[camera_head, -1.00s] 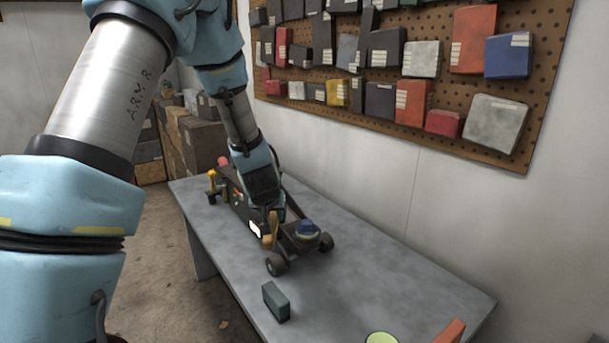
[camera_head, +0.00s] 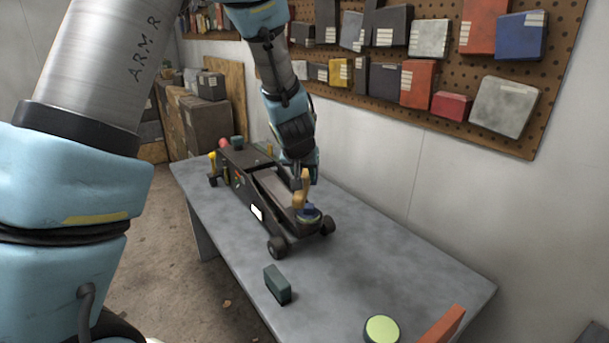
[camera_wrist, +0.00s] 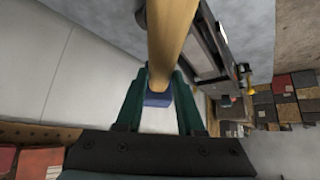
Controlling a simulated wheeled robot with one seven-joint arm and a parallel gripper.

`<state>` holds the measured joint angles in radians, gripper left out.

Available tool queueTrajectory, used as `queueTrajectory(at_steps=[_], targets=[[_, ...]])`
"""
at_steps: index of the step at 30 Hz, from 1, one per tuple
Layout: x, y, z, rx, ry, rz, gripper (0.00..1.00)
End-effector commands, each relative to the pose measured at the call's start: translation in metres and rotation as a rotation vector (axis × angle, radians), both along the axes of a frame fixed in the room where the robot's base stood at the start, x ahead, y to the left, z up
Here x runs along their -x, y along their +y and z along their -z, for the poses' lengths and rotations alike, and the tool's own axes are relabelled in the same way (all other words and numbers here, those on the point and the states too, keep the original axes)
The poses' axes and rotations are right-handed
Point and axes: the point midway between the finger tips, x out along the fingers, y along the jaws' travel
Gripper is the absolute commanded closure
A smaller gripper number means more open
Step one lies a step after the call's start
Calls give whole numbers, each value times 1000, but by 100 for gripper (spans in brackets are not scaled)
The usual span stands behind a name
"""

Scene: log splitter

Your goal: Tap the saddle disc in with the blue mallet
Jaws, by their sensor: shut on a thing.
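My gripper (camera_head: 300,178) is shut on the blue mallet's tan wooden handle (camera_head: 304,190), above the front end of a dark floor jack (camera_head: 242,168). In the wrist view the handle (camera_wrist: 171,40) runs between the green fingers (camera_wrist: 160,78), with a blue block (camera_wrist: 157,99), apparently the mallet head, at its far end. In the head view a blue-topped round piece (camera_head: 309,211) sits at the jack's front end, just under the handle; it looks like the saddle disc. Whether the mallet touches it, and how fully it is seated, I cannot tell.
The jack stands on a grey table (camera_head: 350,255) near the wall. A dark green block (camera_head: 277,284), a green-topped round thing (camera_head: 381,328) and an orange block (camera_head: 443,327) lie nearer. A pegboard (camera_head: 545,110) with boxes hangs behind. The table's right side is mostly clear.

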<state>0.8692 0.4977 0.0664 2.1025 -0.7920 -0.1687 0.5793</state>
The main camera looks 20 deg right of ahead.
Motion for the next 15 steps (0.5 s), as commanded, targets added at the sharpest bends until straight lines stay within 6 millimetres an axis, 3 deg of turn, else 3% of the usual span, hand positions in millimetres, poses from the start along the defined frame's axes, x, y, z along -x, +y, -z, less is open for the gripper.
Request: queueTrajectory(at_steps=[13,15], targets=[[-1,0,54,0,-2,-1,100],[-1,0,47,2,-3,0,100]])
